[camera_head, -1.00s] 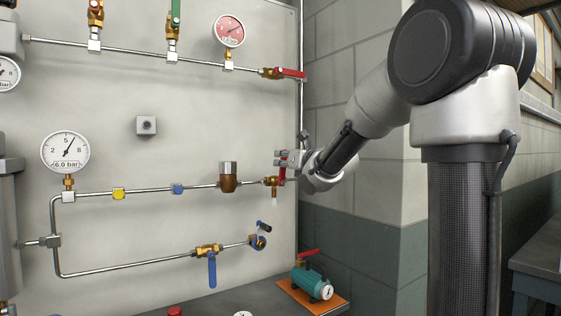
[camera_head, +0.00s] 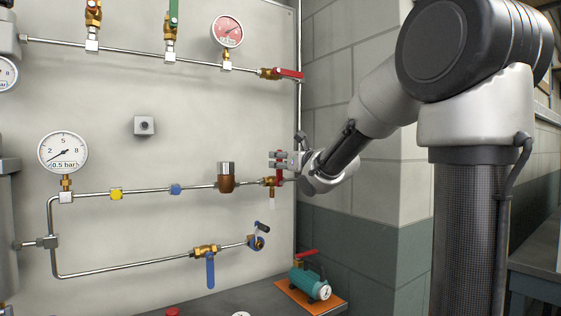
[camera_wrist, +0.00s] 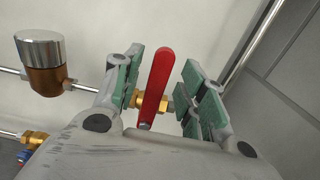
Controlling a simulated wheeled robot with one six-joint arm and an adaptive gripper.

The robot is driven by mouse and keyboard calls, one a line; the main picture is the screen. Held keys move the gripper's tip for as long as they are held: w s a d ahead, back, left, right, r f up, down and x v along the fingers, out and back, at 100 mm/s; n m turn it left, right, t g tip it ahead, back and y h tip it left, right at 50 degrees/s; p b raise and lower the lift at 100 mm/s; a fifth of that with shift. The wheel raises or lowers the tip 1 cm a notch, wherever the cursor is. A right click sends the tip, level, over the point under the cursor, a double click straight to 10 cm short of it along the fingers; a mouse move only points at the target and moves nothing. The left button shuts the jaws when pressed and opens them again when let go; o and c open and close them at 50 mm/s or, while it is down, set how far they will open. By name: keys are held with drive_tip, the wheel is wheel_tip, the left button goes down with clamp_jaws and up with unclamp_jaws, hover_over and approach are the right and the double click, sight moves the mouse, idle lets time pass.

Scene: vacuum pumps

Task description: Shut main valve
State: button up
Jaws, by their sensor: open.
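A brass valve with a red lever handle (camera_head: 280,174) sits at the right end of the middle pipe. The wrist view shows the lever (camera_wrist: 157,84) standing roughly upright, with its brass body (camera_wrist: 168,104) behind it. My gripper (camera_head: 279,160) is at this lever. Its green-padded fingers (camera_wrist: 163,85) are open, one on each side of the lever, with a visible gap on the right. Contact on the left side is hard to tell. A pale spout or stream (camera_head: 271,198) hangs below the valve.
Another red-handled valve (camera_head: 283,73) ends the upper pipe, beside a red gauge (camera_head: 227,31). A blue-handled valve (camera_head: 207,254) is on the lower pipe. A brown and silver fitting (camera_head: 226,177) stands left of my gripper. A teal pump (camera_head: 310,282) sits on the bench below.

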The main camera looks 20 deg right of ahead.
drive_tip(key=shift+s, duration=0.25)
drive_tip(key=s+d, duration=0.1)
drive_tip(key=s, duration=0.5)
idle(0.4)
drive_tip(key=shift+d, duration=0.1)
idle(0.3)
